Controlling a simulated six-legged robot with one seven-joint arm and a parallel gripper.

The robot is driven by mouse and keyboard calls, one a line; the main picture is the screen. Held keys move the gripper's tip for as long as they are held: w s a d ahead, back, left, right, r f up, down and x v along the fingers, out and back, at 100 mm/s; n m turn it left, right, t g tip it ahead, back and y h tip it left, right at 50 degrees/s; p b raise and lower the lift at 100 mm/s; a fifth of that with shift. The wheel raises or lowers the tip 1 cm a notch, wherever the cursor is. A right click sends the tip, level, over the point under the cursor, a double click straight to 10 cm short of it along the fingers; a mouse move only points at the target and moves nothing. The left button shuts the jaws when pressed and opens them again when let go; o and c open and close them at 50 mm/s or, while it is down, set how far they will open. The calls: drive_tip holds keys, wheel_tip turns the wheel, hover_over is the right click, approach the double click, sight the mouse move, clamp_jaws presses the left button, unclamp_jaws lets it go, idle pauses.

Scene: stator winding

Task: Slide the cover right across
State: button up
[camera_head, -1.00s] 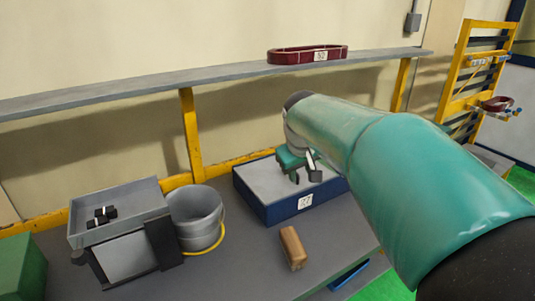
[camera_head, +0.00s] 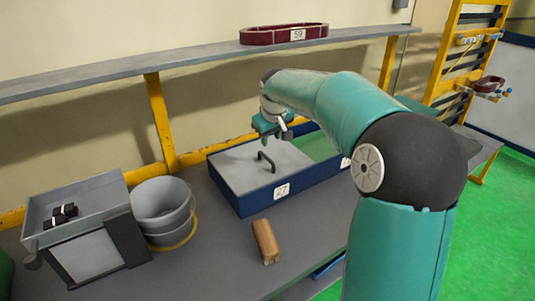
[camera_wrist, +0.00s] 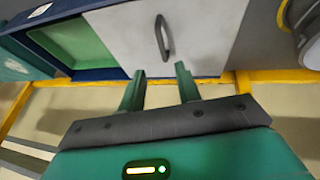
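A blue box (camera_head: 300,187) with a label on its front stands on the bench. Its flat grey cover (camera_head: 240,172) lies over the left part; the green inside (camera_head: 318,146) shows at the right. A black handle (camera_head: 265,160) stands up from the cover. My gripper (camera_head: 275,139) is above the far side of the cover, behind the handle. In the wrist view the two green fingers (camera_wrist: 160,70) are spread and empty. The handle (camera_wrist: 163,38) lies beyond the fingertips, roughly in line with the space between them, not touched.
A brown block (camera_head: 265,241) lies on the bench in front of the box. A grey bucket (camera_head: 163,206) and a grey bin (camera_head: 85,208) with dark pieces stand at the left. A shelf (camera_head: 190,63) carrying a dark red ring (camera_head: 284,34) runs above the bench.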

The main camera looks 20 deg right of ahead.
sight(268, 158)
drive_tip(key=x, duration=1.1)
drive_tip(key=shift+a, duration=0.1)
clamp_jaws()
